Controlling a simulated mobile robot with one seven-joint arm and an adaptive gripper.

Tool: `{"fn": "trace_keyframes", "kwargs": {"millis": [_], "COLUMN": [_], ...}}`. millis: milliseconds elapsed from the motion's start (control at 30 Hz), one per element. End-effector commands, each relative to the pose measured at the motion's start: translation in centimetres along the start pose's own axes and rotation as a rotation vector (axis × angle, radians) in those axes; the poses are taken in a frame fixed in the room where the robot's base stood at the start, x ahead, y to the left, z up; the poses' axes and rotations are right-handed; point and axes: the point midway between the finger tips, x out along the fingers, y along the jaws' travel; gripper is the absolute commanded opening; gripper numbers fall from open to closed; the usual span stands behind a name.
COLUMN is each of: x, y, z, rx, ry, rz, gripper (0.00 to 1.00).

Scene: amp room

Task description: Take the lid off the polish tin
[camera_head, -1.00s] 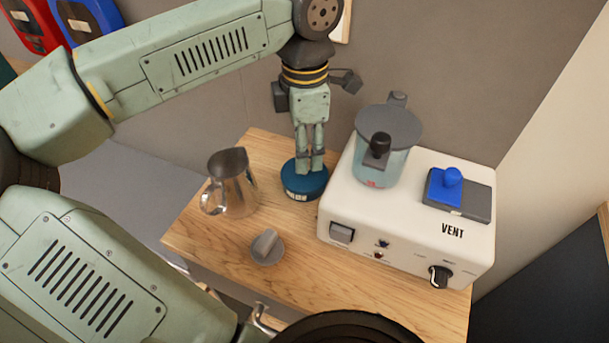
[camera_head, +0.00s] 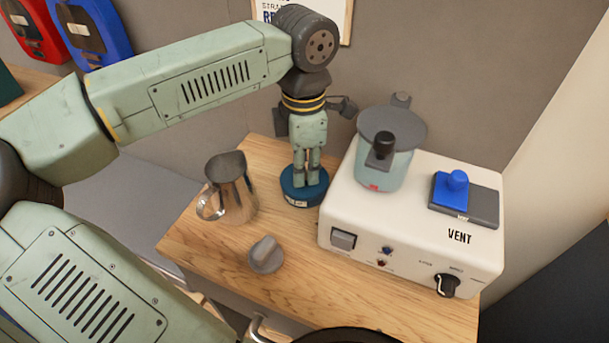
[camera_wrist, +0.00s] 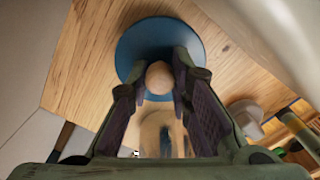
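The polish tin (camera_head: 303,187) is a low, round blue tin with a pale label on its side, standing upright on the wooden worktop. In the wrist view its blue lid (camera_wrist: 134,48) shows from above, with a round, tan knob at its middle. My gripper (camera_head: 306,171) points straight down over the tin. Its two fingers (camera_wrist: 159,75) stand close on either side of the knob, drawn in to about its width, and appear shut on it. The lid appears seated on the tin. The fingers hide the knob in the head view.
A metal pitcher (camera_head: 229,191) stands left of the tin. A small grey knobbed piece (camera_head: 265,255) lies in front. A white VENT unit (camera_head: 340,215) stands close on the right, carrying a lidded container (camera_head: 394,165) and a blue-knobbed block (camera_head: 456,190). A wall rises behind.

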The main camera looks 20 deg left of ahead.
Motion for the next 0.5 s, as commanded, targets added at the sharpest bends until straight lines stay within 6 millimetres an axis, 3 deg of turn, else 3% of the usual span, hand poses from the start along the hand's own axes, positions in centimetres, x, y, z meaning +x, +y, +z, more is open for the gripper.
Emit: {"fn": "trace_keyframes", "kwargs": {"millis": [233,500], "x": [-0.01,-0.02], "y": [0.0,0.0], "z": [0.0,0.01], "rx": [0.0,0.0], "ry": [0.0,0.0], "rz": [0.0,0.0], "gripper": [0.0,0.0]}}
